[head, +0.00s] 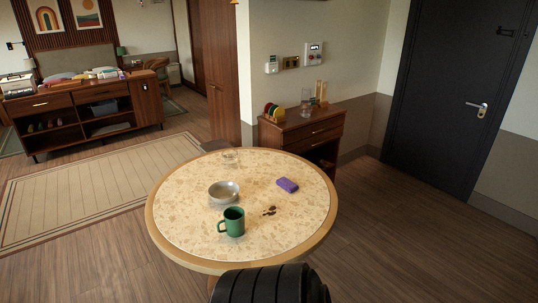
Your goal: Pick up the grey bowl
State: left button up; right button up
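The grey bowl (223,192) is a shallow metallic bowl. It sits upright on the round table (183,237), a little left of the tabletop's middle. A green mug (233,222) stands close to it on the near side, its handle to the left. Neither of my grippers shows in the head view. A black ribbed part at the bottom centre looks like part of my own body.
A purple cloth or sponge (287,185), dark crumbs (269,211) and a clear glass dish (231,157) are on the table. A wooden cabinet (302,132) stands behind, a dark door (440,90) at right. The floor at right is clear.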

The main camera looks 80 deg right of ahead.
aim_at(221, 193)
jog(key=z, duration=2)
